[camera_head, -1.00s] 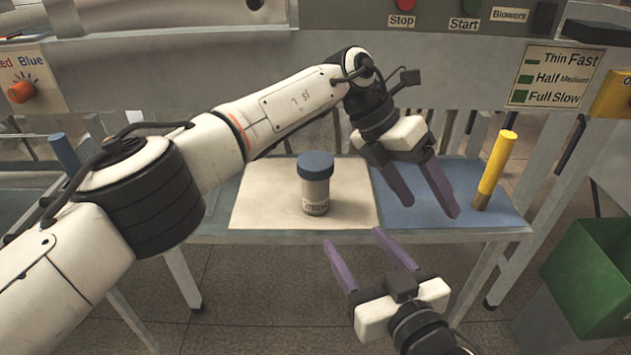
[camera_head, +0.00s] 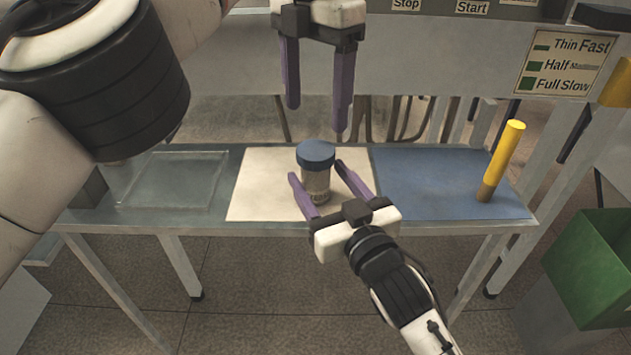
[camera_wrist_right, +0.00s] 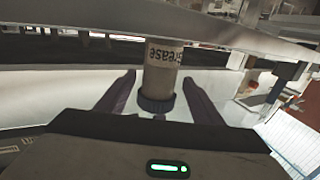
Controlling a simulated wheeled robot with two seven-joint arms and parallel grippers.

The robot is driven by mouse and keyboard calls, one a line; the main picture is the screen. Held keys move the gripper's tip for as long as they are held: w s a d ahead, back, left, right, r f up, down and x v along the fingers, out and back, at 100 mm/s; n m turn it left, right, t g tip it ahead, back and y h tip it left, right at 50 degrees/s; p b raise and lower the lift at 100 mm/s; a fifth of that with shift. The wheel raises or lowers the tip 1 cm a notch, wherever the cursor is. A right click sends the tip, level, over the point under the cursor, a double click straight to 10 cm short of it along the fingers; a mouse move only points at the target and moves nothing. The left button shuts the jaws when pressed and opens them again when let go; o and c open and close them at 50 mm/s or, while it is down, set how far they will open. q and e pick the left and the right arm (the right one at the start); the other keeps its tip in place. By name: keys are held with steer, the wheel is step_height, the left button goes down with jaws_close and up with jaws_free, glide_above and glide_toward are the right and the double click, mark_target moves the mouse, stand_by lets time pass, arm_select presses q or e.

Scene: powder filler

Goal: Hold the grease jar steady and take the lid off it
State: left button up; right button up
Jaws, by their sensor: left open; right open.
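The grease jar (camera_head: 317,183) is a grey-beige cylinder with a wide blue lid (camera_head: 315,154) on top. It stands upright on the cream mat (camera_head: 258,186). In the right wrist view the jar (camera_wrist_right: 160,70) shows its "Grease" label upside down. My right gripper (camera_head: 318,172) is open at the jar's near side, with one purple finger on each side of the jar body. Gaps show between the fingers and the jar in the right wrist view. My left gripper (camera_head: 315,118) is open and empty above the jar, its fingers pointing down, clear of the lid.
A blue mat (camera_head: 430,180) lies right of the cream mat, with a yellow-handled brush-like tool (camera_head: 502,160) standing at its right. A clear flat tray (camera_head: 175,180) lies on the table's left. A green bin (camera_head: 592,265) stands at the right, off the table.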

steer(key=shift+x, duration=1.3)
jaws_close()
jaws_free()
